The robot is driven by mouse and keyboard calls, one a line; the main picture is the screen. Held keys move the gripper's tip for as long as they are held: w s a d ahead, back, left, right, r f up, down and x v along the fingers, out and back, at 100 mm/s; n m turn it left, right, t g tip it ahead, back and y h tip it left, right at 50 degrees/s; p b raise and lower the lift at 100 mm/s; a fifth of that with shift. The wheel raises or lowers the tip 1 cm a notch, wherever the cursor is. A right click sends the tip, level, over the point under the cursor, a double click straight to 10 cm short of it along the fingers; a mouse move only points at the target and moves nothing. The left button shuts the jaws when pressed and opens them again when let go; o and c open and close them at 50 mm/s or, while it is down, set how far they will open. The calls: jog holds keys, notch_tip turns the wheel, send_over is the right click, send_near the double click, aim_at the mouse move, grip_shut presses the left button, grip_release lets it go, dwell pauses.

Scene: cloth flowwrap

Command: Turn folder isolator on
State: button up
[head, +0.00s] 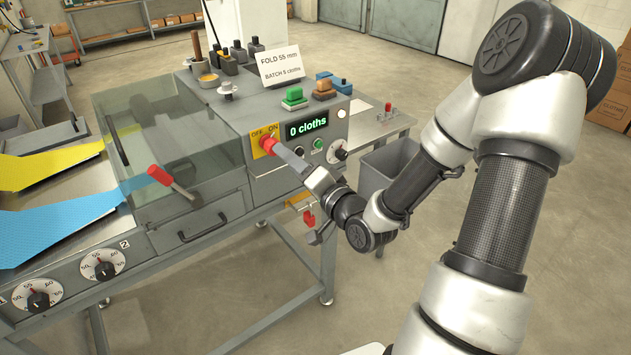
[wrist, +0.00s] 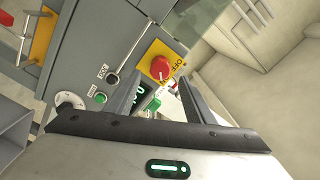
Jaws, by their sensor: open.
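The folder isolator is a red rotary knob (head: 267,142) on a yellow plate (head: 258,152) marked OFF and ON, on the front of the grey machine. In the wrist view the red knob (wrist: 161,68) and yellow plate (wrist: 150,55) lie ahead, between the fingertips in the picture. In the wrist view my gripper (wrist: 158,84) is open, one finger to each side of the knob. I cannot tell whether the fingers touch it or which mark the knob points to.
A display (head: 307,128) reads 0 cloths, with a green button (head: 318,144) and dial (head: 337,152) below it. A red-handled lever (head: 160,175) stands by the clear cover. A grey bin (head: 385,170) is behind my forearm.

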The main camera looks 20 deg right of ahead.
jog(key=p+v, duration=0.9)
jog(key=v, duration=0.1)
dwell(0.4)
